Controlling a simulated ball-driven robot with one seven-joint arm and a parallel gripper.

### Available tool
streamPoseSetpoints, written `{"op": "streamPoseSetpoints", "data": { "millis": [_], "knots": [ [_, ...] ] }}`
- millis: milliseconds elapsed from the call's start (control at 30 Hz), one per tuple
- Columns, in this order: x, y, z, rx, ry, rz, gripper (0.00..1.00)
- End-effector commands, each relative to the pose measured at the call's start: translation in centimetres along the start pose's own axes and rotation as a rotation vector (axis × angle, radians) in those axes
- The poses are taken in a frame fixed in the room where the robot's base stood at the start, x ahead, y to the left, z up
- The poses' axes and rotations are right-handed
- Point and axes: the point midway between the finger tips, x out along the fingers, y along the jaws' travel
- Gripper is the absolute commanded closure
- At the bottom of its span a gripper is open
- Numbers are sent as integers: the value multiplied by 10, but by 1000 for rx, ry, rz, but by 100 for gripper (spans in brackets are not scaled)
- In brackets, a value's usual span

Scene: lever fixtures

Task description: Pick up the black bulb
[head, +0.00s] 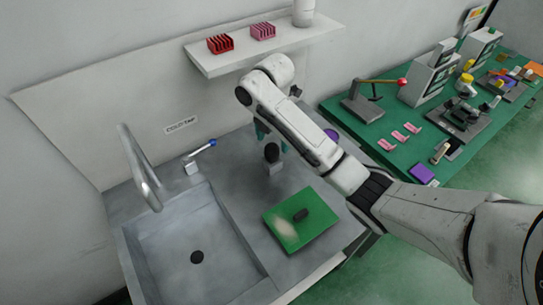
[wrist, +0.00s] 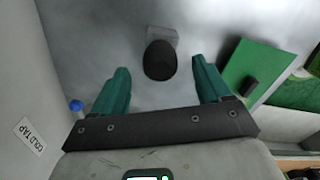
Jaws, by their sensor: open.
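The black bulb (head: 271,152) stands on a small grey block (head: 276,169) on the grey counter, right of the sink. In the wrist view the bulb (wrist: 160,60) is a dark oval, with part of its grey block (wrist: 161,33) showing beyond it. My gripper (head: 273,141) is over the bulb with its green fingers apart. In the wrist view one finger of my gripper (wrist: 160,72) is on each side of the bulb, with a gap on both sides. Nothing is held.
A green board (head: 284,232) with a small black piece (head: 301,215) lies in front of the bulb. A lever with a blue knob (head: 212,142), the faucet (head: 141,168) and the sink (head: 190,225) are left. A shelf (head: 215,65) hangs behind. A green table (head: 345,117) with fixtures is right.

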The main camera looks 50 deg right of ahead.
Motion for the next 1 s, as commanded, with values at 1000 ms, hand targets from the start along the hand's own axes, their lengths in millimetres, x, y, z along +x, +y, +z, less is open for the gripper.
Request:
{"op": "streamPoseSetpoints", "data": {
  "millis": [1000],
  "knots": [
    [56, 1, -4, 0, 0, 0, 35]
  ]
}}
